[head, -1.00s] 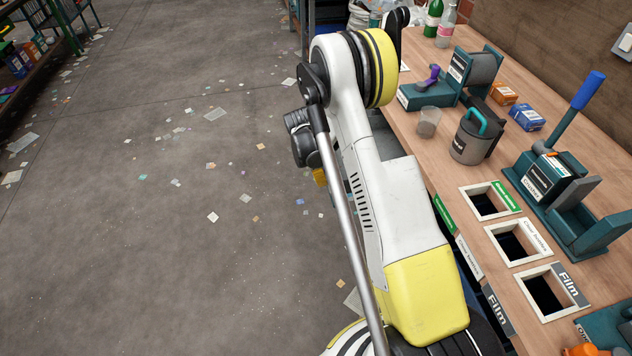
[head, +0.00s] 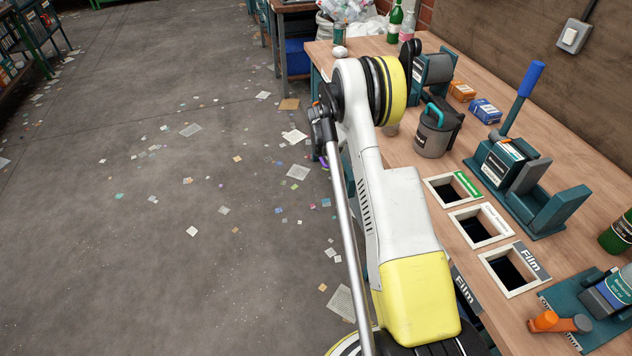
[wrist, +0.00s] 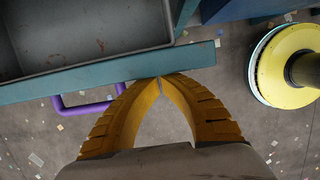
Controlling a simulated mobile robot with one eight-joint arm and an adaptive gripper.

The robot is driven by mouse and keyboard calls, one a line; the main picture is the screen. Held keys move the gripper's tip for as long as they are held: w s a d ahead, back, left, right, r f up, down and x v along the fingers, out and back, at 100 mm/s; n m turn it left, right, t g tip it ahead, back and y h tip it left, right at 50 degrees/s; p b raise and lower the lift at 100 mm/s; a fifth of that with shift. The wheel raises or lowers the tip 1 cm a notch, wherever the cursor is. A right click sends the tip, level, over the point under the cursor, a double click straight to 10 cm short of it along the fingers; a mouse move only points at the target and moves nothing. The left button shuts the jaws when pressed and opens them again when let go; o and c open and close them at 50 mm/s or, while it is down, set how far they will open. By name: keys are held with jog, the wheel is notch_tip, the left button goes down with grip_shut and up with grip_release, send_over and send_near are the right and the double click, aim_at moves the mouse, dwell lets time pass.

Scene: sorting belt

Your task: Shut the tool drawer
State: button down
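The tool drawer (wrist: 85,79) shows in the wrist view as a grey, empty-looking tray with a long teal front panel. It stands open, with its inside seen from above. Its purple handle (wrist: 88,108) sticks out from the front panel. My gripper (wrist: 160,79) has two yellow ribbed fingers whose tips meet, with nothing seen between them. The tips overlap the right part of the front panel in the picture, right of the handle; I cannot tell whether they touch it. In the head view a small purple piece, likely the handle (head: 324,162), shows beside my arm, which hides the gripper.
The wooden bench (head: 455,185) runs along the right, with labelled sorting holes (head: 513,270), a grey canister (head: 433,137) and a blue-handled press (head: 510,165). Paper scraps litter the open concrete floor (head: 130,250) on the left.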

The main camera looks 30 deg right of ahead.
jog(key=s+d, duration=0.1)
jog(key=d, duration=0.2)
jog(key=s+d, duration=0.1)
jog(key=d, duration=0.6)
jog(key=shift+s, duration=0.4)
jog(key=shift+a, duration=0.1)
jog(key=shift+w+a, duration=0.15)
jog(key=shift+a, duration=0.15)
jog(key=a, duration=0.1)
jog(key=w+a+b, duration=0.1)
jog(key=a, duration=0.1)
jog(key=shift+a, duration=0.15)
jog(key=p+v, duration=0.4)
jog(key=v, duration=0.6)
jog(key=shift+s, duration=0.1)
